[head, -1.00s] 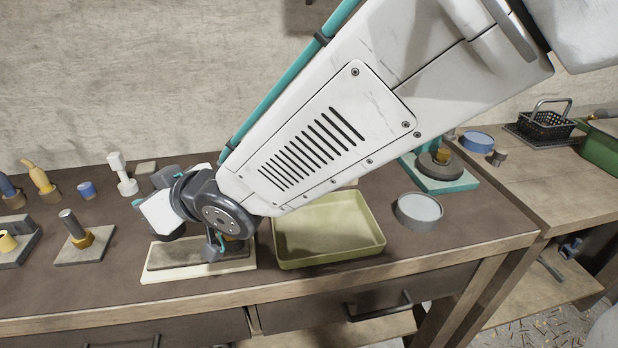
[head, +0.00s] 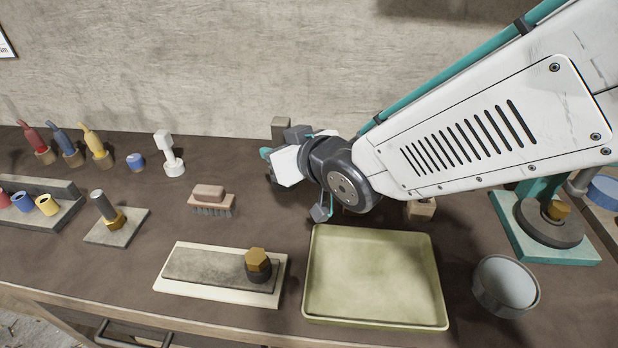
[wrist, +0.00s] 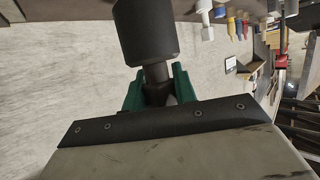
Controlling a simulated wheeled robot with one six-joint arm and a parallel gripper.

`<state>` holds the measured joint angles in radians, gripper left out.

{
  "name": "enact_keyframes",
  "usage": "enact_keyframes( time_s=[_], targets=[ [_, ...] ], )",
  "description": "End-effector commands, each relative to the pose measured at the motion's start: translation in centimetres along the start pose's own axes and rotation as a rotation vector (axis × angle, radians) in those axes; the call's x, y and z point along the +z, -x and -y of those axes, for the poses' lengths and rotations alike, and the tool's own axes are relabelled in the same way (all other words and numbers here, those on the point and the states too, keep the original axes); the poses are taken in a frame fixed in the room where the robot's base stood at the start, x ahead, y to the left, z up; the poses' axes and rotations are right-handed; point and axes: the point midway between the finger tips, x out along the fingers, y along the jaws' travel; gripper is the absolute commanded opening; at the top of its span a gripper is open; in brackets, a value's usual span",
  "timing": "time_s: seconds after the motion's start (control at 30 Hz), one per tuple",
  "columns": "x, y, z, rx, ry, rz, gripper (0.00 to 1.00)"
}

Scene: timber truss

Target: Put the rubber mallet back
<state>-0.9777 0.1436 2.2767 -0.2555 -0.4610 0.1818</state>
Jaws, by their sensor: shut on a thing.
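My gripper (wrist: 160,92) is shut on a dark, thick cylindrical thing (wrist: 145,32) with a narrower neck, most likely the rubber mallet. The wrist view shows the neck between the green fingers. In the head view my gripper is raised over the back of the bench, partly hidden by its own wrist, and the held thing cannot be made out surely there. A black round piece with a brass hexagonal top (head: 258,266) stands on the right end of a grey slab on a pale board (head: 172,283).
An olive tray (head: 374,278) lies in front of my wrist, with a round grey tin (head: 505,288) to its right. A brush (head: 210,200), a white standing piece (head: 170,155) and several coloured-handled tools stand to the left.

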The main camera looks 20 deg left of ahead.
Motion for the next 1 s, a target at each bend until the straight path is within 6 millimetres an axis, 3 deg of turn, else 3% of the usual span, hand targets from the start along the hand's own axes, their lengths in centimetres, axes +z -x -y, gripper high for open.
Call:
enact_keyframes(
  time_s=[0.13,0.53,1.0],
  targets=[
    [2.8,-1.0,-0.4,0.005,-0.003,0.004,0.0],
    [7.2,-2.8,-0.5,0.007,-0.004,0.003,0.0],
    [8.2,-3.3,-0.4,0.005,-0.002,0.0,0.0]
  ],
)
